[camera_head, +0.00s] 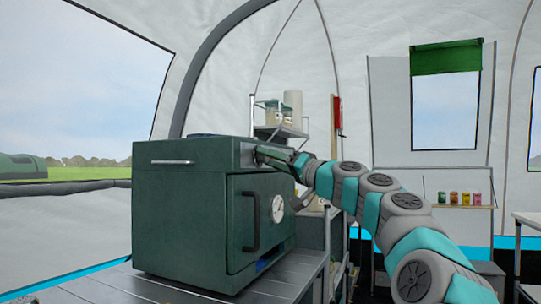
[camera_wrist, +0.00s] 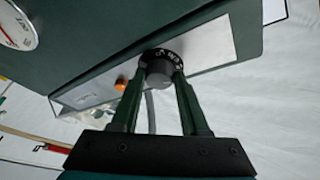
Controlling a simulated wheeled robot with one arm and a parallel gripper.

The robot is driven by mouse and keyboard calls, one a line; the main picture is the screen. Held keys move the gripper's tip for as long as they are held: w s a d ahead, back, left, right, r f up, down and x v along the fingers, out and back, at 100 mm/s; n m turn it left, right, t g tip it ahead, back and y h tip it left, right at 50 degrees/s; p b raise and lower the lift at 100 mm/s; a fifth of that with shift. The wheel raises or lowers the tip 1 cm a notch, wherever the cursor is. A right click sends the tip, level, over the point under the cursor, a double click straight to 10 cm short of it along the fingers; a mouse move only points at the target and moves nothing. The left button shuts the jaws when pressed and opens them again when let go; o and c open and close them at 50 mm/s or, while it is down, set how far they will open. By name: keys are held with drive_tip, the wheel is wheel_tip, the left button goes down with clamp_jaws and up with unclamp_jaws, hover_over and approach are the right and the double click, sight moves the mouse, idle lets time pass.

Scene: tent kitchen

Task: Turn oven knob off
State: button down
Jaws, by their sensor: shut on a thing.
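The dark green oven (camera_head: 185,215) stands on a slatted table. Its door with a black handle (camera_head: 250,222) is shut. The oven knob (camera_wrist: 159,72) is a dark round knob with a marked black ring, set on a light metal panel (camera_wrist: 205,55). My gripper (camera_wrist: 160,80) has its two green fingers on either side of the knob, shut on it. In the head view my gripper (camera_head: 268,155) reaches the upper right part of the oven, and it hides the knob there. The ring's markings are too small to read for a setting.
A white round dial (camera_head: 278,208) is on the oven's front, and it shows in the wrist view (camera_wrist: 16,27). A small orange part (camera_wrist: 120,84) sits on the panel near the knob. The slatted table (camera_head: 140,285) is bare in front. Shelves with jars (camera_head: 453,198) stand at the right.

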drive_tip(key=shift+r+m+g+h+p, duration=0.2)
drive_tip(key=shift+m+h+p, duration=0.8)
drive_tip(key=shift+m, duration=1.2)
drive_tip(key=shift+r+m+g+h+p, duration=0.15)
drive_tip(key=shift+m+g+h+p, duration=0.3)
drive_tip(key=shift+m+p, duration=1.35)
drive_tip(key=shift+r+m+g+h+p, duration=0.15)
drive_tip(key=shift+m+h+p, duration=0.7)
drive_tip(key=shift+m, duration=1.75)
drive_tip(key=shift+c, duration=2)
unclamp_jaws()
drive_tip(key=shift+s+d, duration=0.1)
drive_tip(key=f+b+v, duration=0.1)
drive_tip(key=v, duration=0.6)
drive_tip(key=shift+s+d+r, duration=0.2)
drive_tip(key=shift+r, duration=0.3)
